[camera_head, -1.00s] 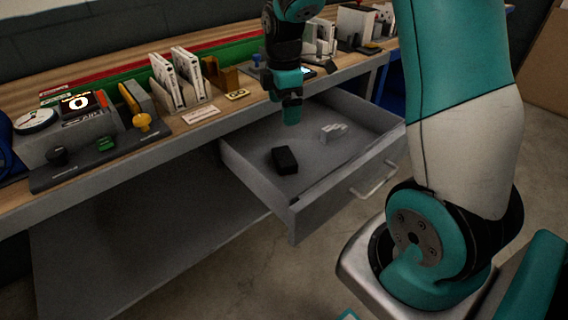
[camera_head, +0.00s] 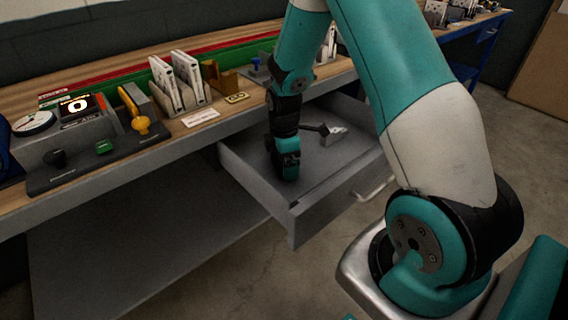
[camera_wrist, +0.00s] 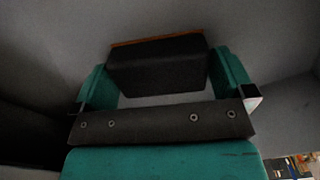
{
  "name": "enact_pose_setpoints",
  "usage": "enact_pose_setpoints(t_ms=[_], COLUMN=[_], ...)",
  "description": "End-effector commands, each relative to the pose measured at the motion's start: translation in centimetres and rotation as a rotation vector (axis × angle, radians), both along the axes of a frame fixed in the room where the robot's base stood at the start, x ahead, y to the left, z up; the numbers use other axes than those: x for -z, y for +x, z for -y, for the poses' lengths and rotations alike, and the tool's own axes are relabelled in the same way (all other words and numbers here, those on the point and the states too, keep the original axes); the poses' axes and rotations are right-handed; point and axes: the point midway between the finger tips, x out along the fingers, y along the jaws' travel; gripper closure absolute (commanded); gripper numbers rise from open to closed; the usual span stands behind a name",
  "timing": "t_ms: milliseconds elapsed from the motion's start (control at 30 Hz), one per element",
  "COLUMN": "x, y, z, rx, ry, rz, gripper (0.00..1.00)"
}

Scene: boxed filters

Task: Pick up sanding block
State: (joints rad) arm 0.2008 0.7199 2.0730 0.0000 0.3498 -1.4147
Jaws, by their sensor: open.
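The sanding block (camera_wrist: 158,66) is a dark block with an orange-brown strip along its far edge. In the wrist view it lies between the two teal fingers of my gripper (camera_wrist: 165,82), which are open on either side of it. Whether the fingers touch it cannot be told. In the head view my gripper (camera_head: 288,170) points down into the open drawer (camera_head: 262,188), low over its floor.
The wooden bench top (camera_head: 215,108) overhangs the drawer's back and carries a grey device (camera_head: 75,135), white boxes in a holder (camera_head: 180,82) and other items.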

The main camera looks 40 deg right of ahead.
Motion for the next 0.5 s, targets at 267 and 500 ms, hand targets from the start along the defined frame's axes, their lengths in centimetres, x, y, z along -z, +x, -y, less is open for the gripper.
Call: enact_pose_setpoints(t_ms=[267, 500], x=[0.31, 0.28], y=[0.03, 0.04], z=[0.00, 0.00], rx=[0.000, 0.000], ry=[-0.001, -0.001], rz=[0.002, 0.002], gripper=[0.02, 0.40])
